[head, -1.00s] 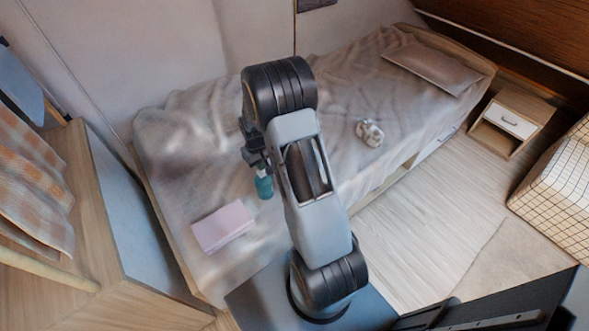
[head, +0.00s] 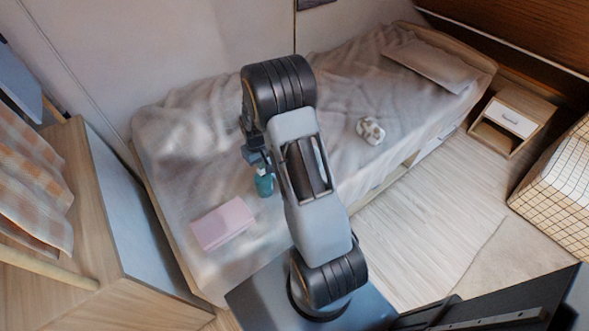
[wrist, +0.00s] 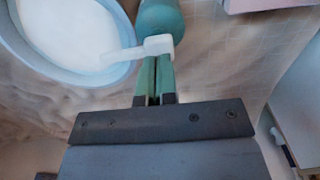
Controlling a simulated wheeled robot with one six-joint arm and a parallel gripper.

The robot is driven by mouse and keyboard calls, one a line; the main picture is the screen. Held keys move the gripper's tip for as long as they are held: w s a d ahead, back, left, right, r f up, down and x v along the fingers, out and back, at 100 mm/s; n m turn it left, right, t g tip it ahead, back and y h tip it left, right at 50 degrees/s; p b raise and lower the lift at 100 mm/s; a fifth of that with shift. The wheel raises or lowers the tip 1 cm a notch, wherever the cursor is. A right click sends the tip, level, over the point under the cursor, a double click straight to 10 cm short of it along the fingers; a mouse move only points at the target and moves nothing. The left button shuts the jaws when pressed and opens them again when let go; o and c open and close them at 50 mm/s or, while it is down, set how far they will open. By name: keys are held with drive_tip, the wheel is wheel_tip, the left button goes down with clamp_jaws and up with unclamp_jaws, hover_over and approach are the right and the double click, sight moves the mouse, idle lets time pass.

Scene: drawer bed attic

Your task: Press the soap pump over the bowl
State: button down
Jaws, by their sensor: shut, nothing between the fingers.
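The soap pump is a teal bottle (head: 264,186) with a white pump head, standing on the bed. In the wrist view its teal body (wrist: 161,17) is at the top and its white head (wrist: 158,45) points its spout left, over the edge of the bowl. The bowl (wrist: 124,72) has a pale blue rim and a white inside, at upper left of the wrist view; I cannot make it out in the head view. My gripper (wrist: 155,62) is shut and empty, its fingertips right at the pump head. I cannot tell whether they touch it or whether it is pressed down.
A pink box (head: 222,224) lies on the bed (head: 185,160) near the bottle. A small patterned white object (head: 370,130) lies farther right on the bed, and a pillow (head: 432,66) at the far end. A wooden cabinet (head: 125,215) stands at left. Floor (head: 430,225) at right is clear.

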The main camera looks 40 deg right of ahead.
drive_tip(key=shift+f+b, duration=1)
drive_tip(key=shift+f, duration=0.45)
drive_tip(key=shift+r, duration=0.2)
drive_tip(key=shift+r+p, duration=1.25)
drive_tip(key=shift+r, duration=0.35)
wheel_tip(320, 180, up, 6)
drive_tip(key=p, duration=0.4)
